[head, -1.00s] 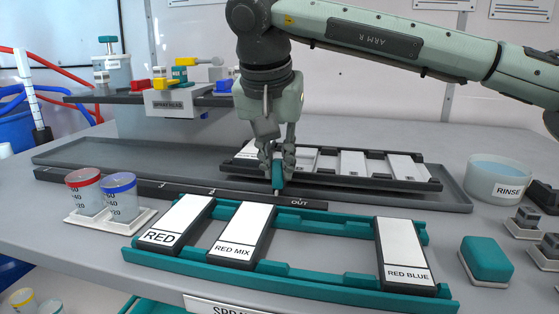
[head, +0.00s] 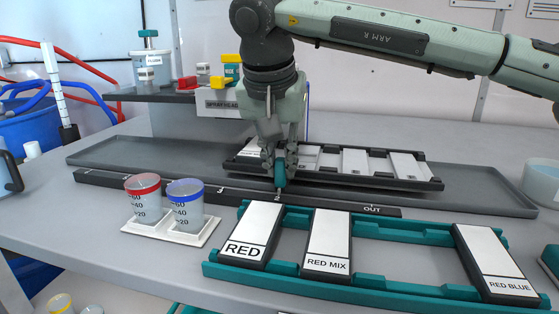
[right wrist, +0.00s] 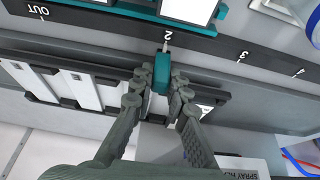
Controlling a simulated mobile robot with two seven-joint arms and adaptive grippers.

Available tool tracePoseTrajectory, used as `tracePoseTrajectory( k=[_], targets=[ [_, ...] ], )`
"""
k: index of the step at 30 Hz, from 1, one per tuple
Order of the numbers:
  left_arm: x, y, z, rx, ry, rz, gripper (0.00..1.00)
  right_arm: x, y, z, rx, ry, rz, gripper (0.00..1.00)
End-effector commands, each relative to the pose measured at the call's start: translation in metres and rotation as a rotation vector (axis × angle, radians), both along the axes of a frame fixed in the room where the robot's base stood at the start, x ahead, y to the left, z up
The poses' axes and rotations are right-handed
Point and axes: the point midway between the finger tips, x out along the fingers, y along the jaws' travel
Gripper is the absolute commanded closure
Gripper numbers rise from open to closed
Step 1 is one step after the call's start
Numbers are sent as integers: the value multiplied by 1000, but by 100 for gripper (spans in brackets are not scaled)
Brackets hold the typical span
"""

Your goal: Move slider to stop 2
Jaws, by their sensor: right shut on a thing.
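The slider's teal handle (head: 280,172) stands at the front of a dark carriage (head: 390,183) holding white cards. My right gripper (head: 279,180) is shut on this handle from above. In the right wrist view the handle (right wrist: 161,72) sits between the fingertips (right wrist: 160,88). The dark stop strip (head: 330,204) carries the marks OUT, 2, 3 and 4. In the right wrist view the strip (right wrist: 205,45) shows a pale pointer (right wrist: 165,47) lined up with the mark 2, as near as I can tell. My left gripper is not in view.
A long grey tray (head: 115,157) lies under the carriage, with free length to its left. In front stand a teal rack (head: 375,294) with labelled cards and two cups, red-rimmed (head: 144,199) and blue-rimmed (head: 187,208). A raised shelf (head: 150,95) stands behind on the left.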

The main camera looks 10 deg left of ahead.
Motion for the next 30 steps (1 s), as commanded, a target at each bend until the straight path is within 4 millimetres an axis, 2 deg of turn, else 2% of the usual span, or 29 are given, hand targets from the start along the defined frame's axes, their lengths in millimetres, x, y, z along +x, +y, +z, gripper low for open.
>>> tracePoseTrajectory(
  k=[10, 11, 16, 25, 30],
  targets=[
    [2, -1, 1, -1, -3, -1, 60, 1, 0, 1, 1, -4, -2, 100],
    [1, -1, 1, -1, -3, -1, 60, 1, 0, 1, 1, -4, -2, 84],
    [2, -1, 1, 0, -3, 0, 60, 1, 0, 1, 0, -2, -1, 64],
    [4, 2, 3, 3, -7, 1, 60, 0, 0, 2, 0, -2, -1, 64],
    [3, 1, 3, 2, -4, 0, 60, -7, 0, 19, 1, -3, -1, 64]
  ],
)
